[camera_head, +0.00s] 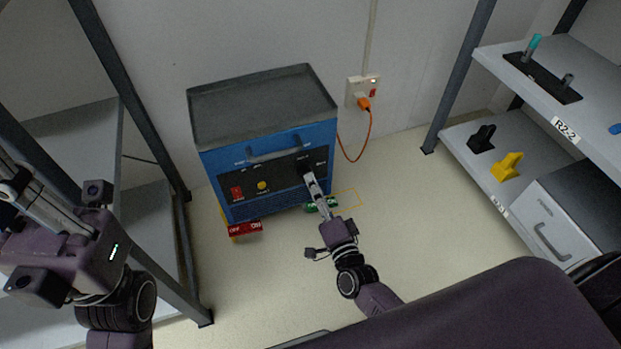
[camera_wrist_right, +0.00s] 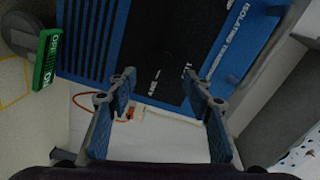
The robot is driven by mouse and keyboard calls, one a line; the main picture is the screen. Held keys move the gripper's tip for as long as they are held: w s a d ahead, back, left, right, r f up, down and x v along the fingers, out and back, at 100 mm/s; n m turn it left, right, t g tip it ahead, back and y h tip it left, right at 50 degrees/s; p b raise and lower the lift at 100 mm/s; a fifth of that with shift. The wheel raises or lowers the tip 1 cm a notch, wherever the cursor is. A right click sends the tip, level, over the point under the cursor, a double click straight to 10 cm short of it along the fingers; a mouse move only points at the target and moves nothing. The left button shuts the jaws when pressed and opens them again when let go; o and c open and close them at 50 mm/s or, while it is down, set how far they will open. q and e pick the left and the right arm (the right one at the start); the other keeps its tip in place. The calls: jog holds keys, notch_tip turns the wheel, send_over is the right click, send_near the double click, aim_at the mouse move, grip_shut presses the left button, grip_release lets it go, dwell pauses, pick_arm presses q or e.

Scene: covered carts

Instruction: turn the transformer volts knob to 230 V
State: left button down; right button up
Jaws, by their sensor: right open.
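The blue transformer (camera_head: 222,160) stands against the wall, with a dark front panel. Its dark volts knob sits at the panel's right end, mostly hidden by my right gripper in the head view. In the right wrist view a faint dark round shape, apparently the knob (camera_wrist_right: 157,62), lies just beyond the fingertips, with white markings beside it. My right gripper (camera_head: 308,176) is open; its two fingers (camera_wrist_right: 157,78) are apart on either side below that shape. I cannot tell whether they touch it or what the knob points at. My left gripper (camera_head: 22,188) is at the left edge, partly cut off.
The panel has a red switch (camera_head: 237,193) and a yellow button (camera_head: 262,185). A red OFF/ON sign (camera_head: 245,229) and a green sign (camera_head: 321,204) are near the floor. An orange plug (camera_head: 364,103) is in the wall outlet. Shelves stand left and right; the floor between is clear.

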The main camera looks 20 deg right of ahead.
jog(key=s, duration=0.7)
jog(key=shift+s, duration=0.25)
jog(key=shift+d, duration=0.1)
